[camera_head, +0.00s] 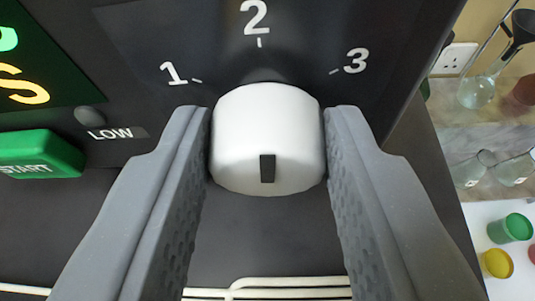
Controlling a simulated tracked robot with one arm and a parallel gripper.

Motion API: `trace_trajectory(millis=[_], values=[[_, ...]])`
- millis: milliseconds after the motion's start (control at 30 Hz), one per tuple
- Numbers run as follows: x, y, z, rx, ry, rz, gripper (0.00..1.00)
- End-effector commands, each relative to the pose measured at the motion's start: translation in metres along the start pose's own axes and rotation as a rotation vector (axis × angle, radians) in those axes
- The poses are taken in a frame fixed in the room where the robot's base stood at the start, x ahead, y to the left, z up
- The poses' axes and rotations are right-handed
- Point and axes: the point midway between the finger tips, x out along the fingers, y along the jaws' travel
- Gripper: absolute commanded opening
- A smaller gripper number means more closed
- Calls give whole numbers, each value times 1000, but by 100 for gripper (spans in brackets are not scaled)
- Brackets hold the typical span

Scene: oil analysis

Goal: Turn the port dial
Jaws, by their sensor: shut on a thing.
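The port dial (266,130) is a white round knob on a dark panel, in the middle of the head view. The numbers 1, 2 and 3 with small tick marks stand around its far side. A short dark mark (267,168) shows on the knob's near face; I cannot tell from it which number the dial is set to. My gripper (267,140) has one grey finger on each side of the knob and is shut on it.
A green START button (40,154) and a small grey LOW lamp (90,116) are on the panel at left. At right, beyond the panel's edge, are glass flasks (477,90), a green jar (510,228) and a yellow jar (497,263). Pale tubes (285,283) run below the knob.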

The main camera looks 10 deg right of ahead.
Motion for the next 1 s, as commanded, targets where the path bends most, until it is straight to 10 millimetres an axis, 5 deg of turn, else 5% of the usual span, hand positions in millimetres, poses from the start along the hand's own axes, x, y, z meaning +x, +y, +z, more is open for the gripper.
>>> trace_trajectory(millis=[1000], values=[[2,7,4,779,0,-324,10]])
